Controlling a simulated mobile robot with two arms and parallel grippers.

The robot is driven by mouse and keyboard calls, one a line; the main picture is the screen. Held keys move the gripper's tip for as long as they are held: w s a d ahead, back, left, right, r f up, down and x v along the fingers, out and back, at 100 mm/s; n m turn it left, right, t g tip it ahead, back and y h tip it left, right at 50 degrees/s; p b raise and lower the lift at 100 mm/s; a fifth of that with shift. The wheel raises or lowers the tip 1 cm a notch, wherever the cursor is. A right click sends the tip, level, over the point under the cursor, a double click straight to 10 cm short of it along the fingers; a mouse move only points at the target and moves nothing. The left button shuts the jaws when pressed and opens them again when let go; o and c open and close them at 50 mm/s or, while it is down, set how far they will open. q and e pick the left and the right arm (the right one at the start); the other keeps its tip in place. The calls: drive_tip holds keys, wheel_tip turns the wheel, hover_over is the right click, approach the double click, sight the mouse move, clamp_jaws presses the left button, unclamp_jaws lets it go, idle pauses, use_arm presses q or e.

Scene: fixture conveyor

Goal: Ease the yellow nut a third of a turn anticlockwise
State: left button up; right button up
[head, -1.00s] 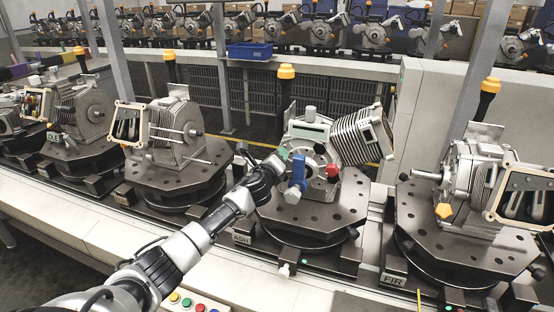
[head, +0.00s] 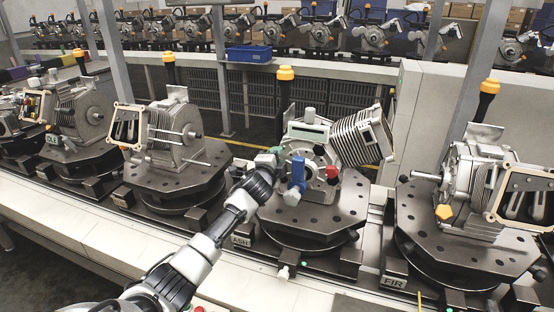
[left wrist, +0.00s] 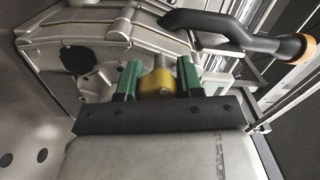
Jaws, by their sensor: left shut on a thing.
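The yellow nut (left wrist: 157,82) sits on the grey metal housing (left wrist: 115,30) in the left wrist view. My left gripper (left wrist: 158,80) has its green fingers on both sides of it and is shut on it. In the head view my left gripper (head: 277,153) reaches the left side of the middle fixture's machine (head: 318,140). The nut there is hidden behind the gripper. My right gripper is in neither view.
A blue handle (head: 297,173) and a red knob (head: 332,172) stand close right of my gripper. A ribbed cylinder (head: 362,135) juts out at the upper right. Another yellow nut (head: 443,211) is on the right fixture. A black handle (left wrist: 235,36) rises near the gripper in the wrist view.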

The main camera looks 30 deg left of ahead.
use_arm(q)
drive_tip(key=n, duration=0.4)
drive_tip(key=shift+n, duration=1.5)
drive_tip(key=o, duration=0.9)
drive_tip(key=shift+s, duration=0.1)
drive_tip(key=b+v, duration=0.1)
drive_tip(key=v, duration=0.9)
drive_tip(key=shift+s+d, duration=0.1)
drive_tip(key=shift+s, duration=0.2)
